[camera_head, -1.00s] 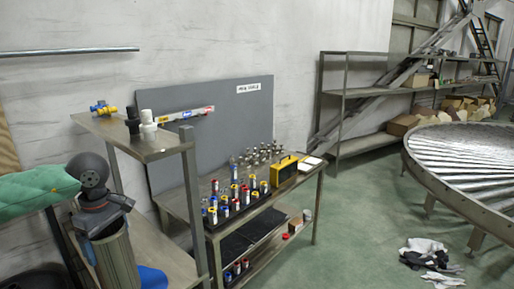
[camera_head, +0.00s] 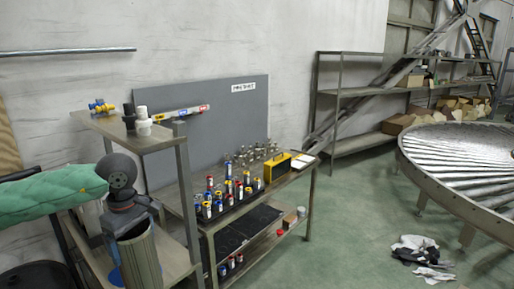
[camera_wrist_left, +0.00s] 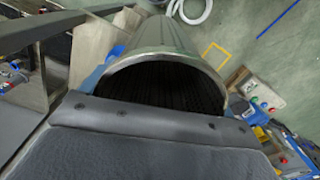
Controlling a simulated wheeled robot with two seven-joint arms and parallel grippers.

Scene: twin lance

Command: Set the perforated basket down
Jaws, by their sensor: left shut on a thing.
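The perforated basket (camera_head: 140,262) is a grey-green metal cylinder, roughly upright at the lower left of the head view, its bottom cut off by the picture edge. My left gripper (camera_head: 128,226) is shut on its upper rim. In the left wrist view the basket (camera_wrist_left: 165,42) shows its curved wall and a dark, open mouth. The gripper's wide dark pad (camera_wrist_left: 150,118) lies across the near rim. Whether the basket's bottom touches anything is hidden. My right gripper is not in view.
A metal shelf stand (camera_head: 160,140) with fittings on top is close beside my left arm. A workbench (camera_head: 185,187) holds several coloured cylinders and a yellow case (camera_head: 277,166). A round slatted table (camera_head: 465,160) stands right. Cloths (camera_head: 420,250) lie on otherwise open green floor.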

